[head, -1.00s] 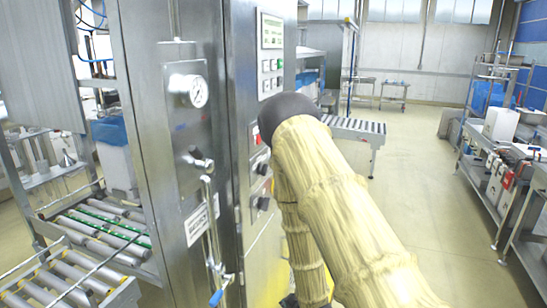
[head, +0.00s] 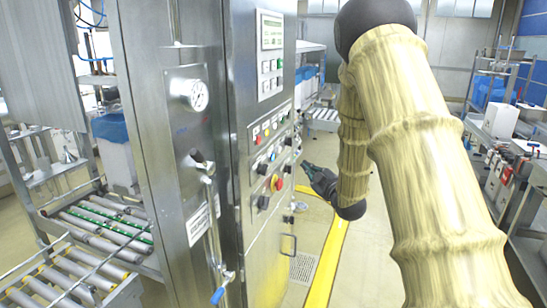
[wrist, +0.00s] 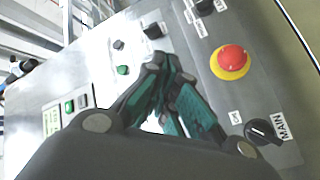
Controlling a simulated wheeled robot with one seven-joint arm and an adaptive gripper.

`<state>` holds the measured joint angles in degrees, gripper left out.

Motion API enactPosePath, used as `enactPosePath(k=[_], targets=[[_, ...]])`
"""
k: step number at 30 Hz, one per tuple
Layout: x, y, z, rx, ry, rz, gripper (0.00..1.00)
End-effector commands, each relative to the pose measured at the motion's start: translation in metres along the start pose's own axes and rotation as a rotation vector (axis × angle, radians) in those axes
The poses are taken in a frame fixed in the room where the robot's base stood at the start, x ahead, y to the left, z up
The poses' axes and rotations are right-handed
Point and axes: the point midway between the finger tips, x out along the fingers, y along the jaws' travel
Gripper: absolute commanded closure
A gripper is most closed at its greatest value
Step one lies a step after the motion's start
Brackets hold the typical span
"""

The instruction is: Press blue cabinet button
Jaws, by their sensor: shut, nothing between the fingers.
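The steel cabinet (head: 268,245) stands left of my arm in the head view, with a control panel of small buttons and knobs. A small bluish button (head: 273,157) seems to sit mid-panel, but it is too small to be sure. My gripper (head: 308,167) is shut and empty, pointing left at the panel, apparently a short way off it. In the wrist view its dark green fingers (wrist: 162,64) meet in front of the panel (wrist: 278,82) and hide part of it. No clearly blue button shows there.
A red stop button with a yellow ring (wrist: 233,60) is right of the fingers in the wrist view. A black MAIN switch (wrist: 262,131) is below it. Black knobs and a green button (wrist: 123,70) are left.

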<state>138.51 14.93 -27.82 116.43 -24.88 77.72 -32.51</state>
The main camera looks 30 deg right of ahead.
Motion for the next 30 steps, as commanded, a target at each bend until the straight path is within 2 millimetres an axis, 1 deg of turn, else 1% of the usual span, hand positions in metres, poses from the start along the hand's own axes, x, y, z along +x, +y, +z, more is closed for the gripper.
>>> enactPosePath(k=[1,3,14,20,30], targets=[[0.001,0.006,-0.002,-0.007,0.008,0.007,1.00],[0.001,0.009,-0.004,-0.012,0.013,0.012,1.00],[0.002,0.009,-0.004,-0.012,0.014,0.012,1.00],[0.010,0.004,-0.010,-0.012,0.014,0.012,1.00],[0.036,-0.015,-0.029,-0.013,0.015,0.011,1.00]])
